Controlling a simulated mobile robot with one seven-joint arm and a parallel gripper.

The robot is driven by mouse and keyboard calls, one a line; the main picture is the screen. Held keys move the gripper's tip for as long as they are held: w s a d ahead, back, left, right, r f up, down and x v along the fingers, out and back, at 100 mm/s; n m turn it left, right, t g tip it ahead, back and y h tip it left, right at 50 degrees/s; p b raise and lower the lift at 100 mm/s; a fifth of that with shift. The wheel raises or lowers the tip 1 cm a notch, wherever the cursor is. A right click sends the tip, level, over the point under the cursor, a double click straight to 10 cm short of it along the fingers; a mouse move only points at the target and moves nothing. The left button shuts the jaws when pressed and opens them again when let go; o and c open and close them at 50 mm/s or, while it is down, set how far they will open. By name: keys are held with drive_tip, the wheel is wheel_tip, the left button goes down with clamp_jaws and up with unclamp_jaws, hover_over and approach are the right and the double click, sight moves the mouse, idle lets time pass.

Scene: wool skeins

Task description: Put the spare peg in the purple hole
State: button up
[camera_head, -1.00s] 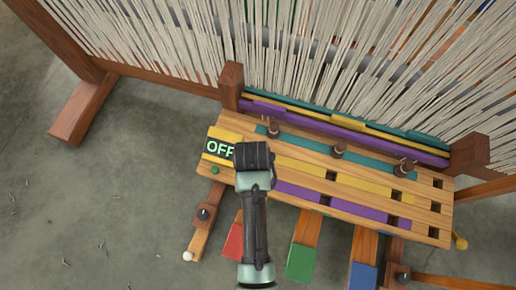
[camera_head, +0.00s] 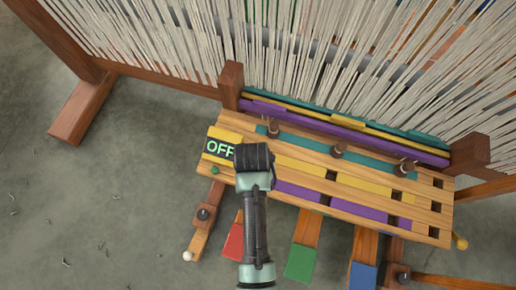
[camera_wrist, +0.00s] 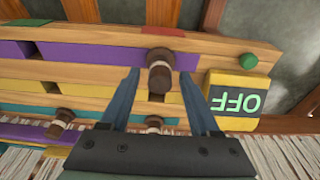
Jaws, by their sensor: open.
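A brown peg (camera_wrist: 160,72) with a pale ring stands upright between the fingers of my gripper (camera_wrist: 159,75), close to the OFF panel. The fingers are open on either side of it, and I see no clear contact. Its foot is hard to make out, so I cannot tell whether it is in the purple or the yellow row. A dark hole (camera_wrist: 30,50) interrupts the purple strip (camera_wrist: 85,55) to the left. In the head view, my gripper (camera_head: 254,157) covers the left end of the board, hiding this peg. Another purple-row hole (camera_head: 393,221) shows farther right.
Several brown pegs, such as this one (camera_head: 338,151), stand along the teal strip. Yellow-row holes (camera_head: 331,175) are empty. An OFF panel (camera_head: 219,147) and a green button (camera_head: 215,170) are at the board's left end. Strung threads (camera_head: 330,50) rise behind; coloured pedals (camera_head: 300,262) lie in front.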

wheel_tip(320, 180, up, 13)
drive_tip(key=s+p, duration=0.1)
drive_tip(key=p, duration=0.5)
drive_tip(key=shift+s+a, duration=0.25)
drive_tip(key=shift+s, duration=0.05)
drive_tip(key=shift+f, duration=0.15)
